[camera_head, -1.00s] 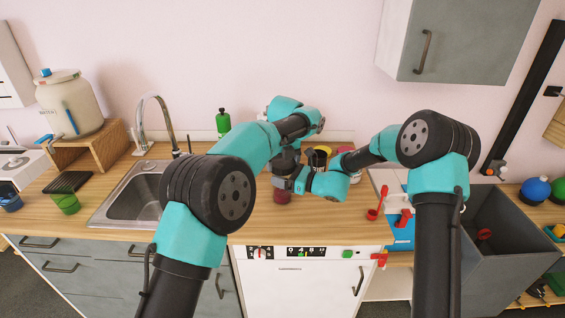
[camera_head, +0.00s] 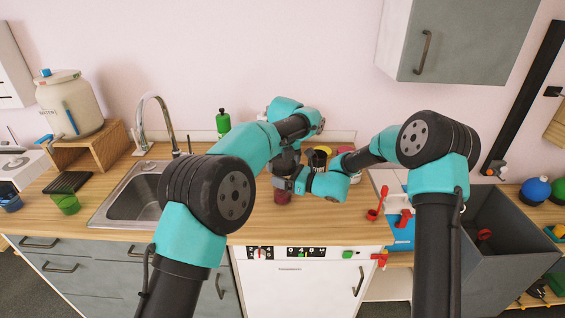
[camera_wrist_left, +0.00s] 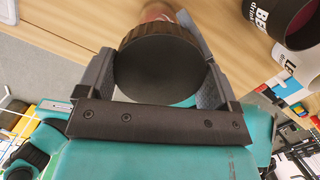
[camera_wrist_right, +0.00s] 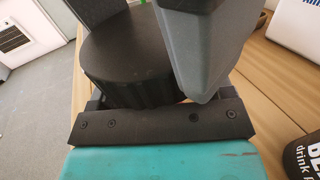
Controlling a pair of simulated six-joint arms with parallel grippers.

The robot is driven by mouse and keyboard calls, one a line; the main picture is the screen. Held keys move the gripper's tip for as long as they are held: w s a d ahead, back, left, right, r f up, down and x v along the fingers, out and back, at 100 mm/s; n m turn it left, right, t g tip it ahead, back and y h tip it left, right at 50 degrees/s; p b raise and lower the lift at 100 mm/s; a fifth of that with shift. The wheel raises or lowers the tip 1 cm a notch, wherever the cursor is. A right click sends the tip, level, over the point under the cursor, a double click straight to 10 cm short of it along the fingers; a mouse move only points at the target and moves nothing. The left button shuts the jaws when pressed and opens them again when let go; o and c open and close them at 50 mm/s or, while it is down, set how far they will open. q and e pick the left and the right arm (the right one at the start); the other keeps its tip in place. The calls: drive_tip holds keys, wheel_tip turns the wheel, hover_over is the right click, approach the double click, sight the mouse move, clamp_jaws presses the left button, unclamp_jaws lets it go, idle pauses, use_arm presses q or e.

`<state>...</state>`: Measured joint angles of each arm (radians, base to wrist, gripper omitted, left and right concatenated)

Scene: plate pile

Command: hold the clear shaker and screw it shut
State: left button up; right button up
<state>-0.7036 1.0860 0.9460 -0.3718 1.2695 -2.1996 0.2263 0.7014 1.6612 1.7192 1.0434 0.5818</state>
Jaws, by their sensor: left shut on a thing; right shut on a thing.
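The shaker (camera_head: 282,196) stands on the wooden counter below my grippers in the head view, its lower part dark red and its upper part hidden. In the left wrist view its round black ribbed lid (camera_wrist_left: 157,62) faces the camera, with a bit of the clear reddish body (camera_wrist_left: 155,12) beyond. My left gripper (camera_wrist_left: 145,40) is shut on it, a finger on each side of the lid. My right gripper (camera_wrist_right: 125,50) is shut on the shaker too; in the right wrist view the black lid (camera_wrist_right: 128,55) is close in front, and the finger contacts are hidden.
Black and white labelled drink tubs (camera_wrist_left: 292,25) stand close beside the shaker. The sink (camera_head: 130,195) is to the left, and a green bottle (camera_head: 223,122) stands at the back. A grey bin (camera_head: 510,245) is at the right. The counter left of the shaker is clear.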

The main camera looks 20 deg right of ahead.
use_arm(q)
drive_tip(key=shift+a+f, duration=0.1)
drive_tip(key=shift+f, duration=0.65)
use_arm(e)
drive_tip(key=shift+w+r, duration=0.1)
drive_tip(key=shift+r, duration=0.25)
use_arm(q)
drive_tip(key=shift+r, duration=0.3)
drive_tip(key=shift+s+r, duration=0.15)
drive_tip(key=shift+r, duration=0.25)
use_arm(e)
drive_tip(key=shift+f, duration=0.2)
idle(1.1)
